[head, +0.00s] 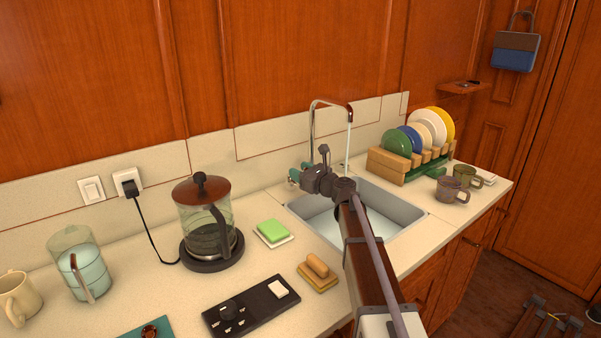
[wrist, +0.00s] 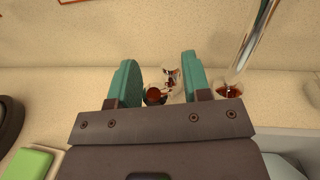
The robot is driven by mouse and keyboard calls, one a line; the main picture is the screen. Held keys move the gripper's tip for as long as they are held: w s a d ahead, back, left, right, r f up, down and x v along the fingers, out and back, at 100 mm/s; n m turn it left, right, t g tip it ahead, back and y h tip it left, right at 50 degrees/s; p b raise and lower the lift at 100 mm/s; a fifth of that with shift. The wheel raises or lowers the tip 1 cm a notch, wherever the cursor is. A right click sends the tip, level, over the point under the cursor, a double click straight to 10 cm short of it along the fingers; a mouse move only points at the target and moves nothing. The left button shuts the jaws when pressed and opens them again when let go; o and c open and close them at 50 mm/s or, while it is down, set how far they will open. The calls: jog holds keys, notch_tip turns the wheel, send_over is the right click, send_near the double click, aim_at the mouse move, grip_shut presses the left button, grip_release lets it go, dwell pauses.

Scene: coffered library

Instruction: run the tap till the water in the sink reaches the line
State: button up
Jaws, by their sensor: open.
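The chrome tap (head: 312,130) arches over the sink (head: 410,213) against the back wall. A thin pale stream of water (head: 348,150) appears to fall from its spout. Pale water (head: 328,226) shows in the basin; my arm hides part of it, and I cannot make out the line. My gripper (head: 294,180) is behind the sink's back-left edge, near the tap's foot. In the wrist view my gripper (wrist: 160,85) has its teal fingers apart, with a shiny chrome tap handle (wrist: 172,78) showing between them. I cannot tell whether they touch it. The tap's pipe (wrist: 258,38) rises to the right.
A dish rack (head: 390,166) with several plates and two mugs (head: 452,190) stand right of the sink. A glass coffee press (head: 207,222), a green sponge (head: 272,230), a brush (head: 317,267) and a black control panel (head: 250,305) lie to the left.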

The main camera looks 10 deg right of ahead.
jog(key=shift+c, duration=0.2)
grip_shut()
dwell(0.4)
